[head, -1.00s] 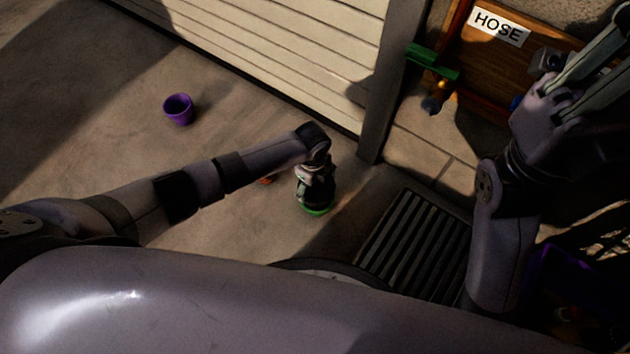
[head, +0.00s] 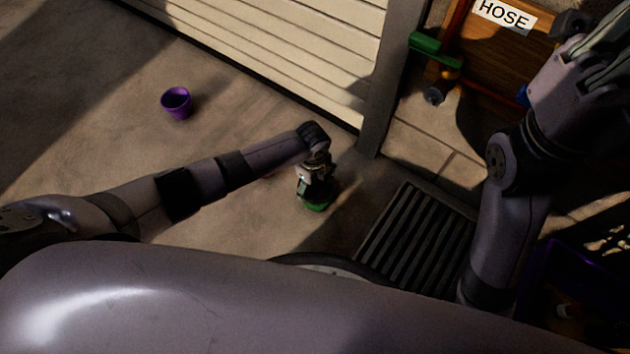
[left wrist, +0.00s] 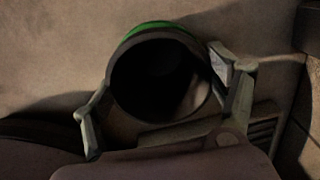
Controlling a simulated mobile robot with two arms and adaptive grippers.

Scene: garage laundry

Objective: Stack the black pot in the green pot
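The black pot (left wrist: 160,85) is seen mouth-on in the left wrist view, a round dark opening. My left gripper (left wrist: 163,68) has a finger against each side of it. A crescent of the green pot (left wrist: 155,28) shows past the black pot's far rim. In the head view my left gripper (head: 316,172) points down over the pots, and the green pot (head: 314,203) shows low beneath it on the floor. How deep the black pot sits in the green pot is hidden. My right gripper (head: 598,65) is raised at the upper right, partly cut off.
A purple pot (head: 177,102) stands apart on the floor at the left. A slatted grate (head: 418,240) lies right of the green pot. A white shutter door (head: 290,45) and a hose board (head: 500,60) are behind. A purple crate (head: 545,270) is at the lower right.

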